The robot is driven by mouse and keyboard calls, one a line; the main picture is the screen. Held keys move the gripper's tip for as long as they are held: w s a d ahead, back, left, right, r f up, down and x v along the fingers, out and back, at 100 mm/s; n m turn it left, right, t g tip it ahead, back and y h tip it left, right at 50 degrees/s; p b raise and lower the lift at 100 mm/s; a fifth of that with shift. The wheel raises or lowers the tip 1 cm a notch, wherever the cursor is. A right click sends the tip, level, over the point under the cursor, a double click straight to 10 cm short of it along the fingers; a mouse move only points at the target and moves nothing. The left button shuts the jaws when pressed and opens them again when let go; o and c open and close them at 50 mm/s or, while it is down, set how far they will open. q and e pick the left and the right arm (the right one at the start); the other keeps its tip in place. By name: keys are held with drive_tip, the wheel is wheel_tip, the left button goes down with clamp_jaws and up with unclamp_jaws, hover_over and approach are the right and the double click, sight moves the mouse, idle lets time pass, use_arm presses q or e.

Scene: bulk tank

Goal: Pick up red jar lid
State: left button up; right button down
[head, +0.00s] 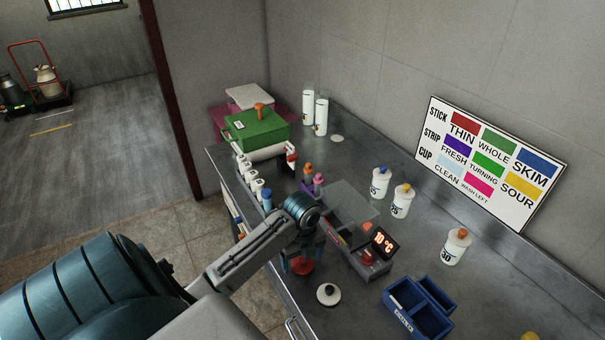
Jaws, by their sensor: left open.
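A small round red object, which looks like the red jar lid (302,268), lies on the metal counter near its front edge. My left gripper (302,258) points down directly over it, with fingers apart on either side. The fingers and wrist hide part of the lid, and I cannot tell whether they touch it. My right gripper is not in view.
A white lid with a dark knob (328,294) lies close by on the right. A grey unit with a red display (383,243) stands behind. A blue divided box (418,308), white jars (380,182) and small bottles (254,185) surround the area.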

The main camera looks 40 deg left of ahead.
use_arm(q)
drive_tip(key=shift+f, duration=0.15)
drive_tip(key=c, duration=1.1)
drive_tip(key=shift+o, duration=0.2)
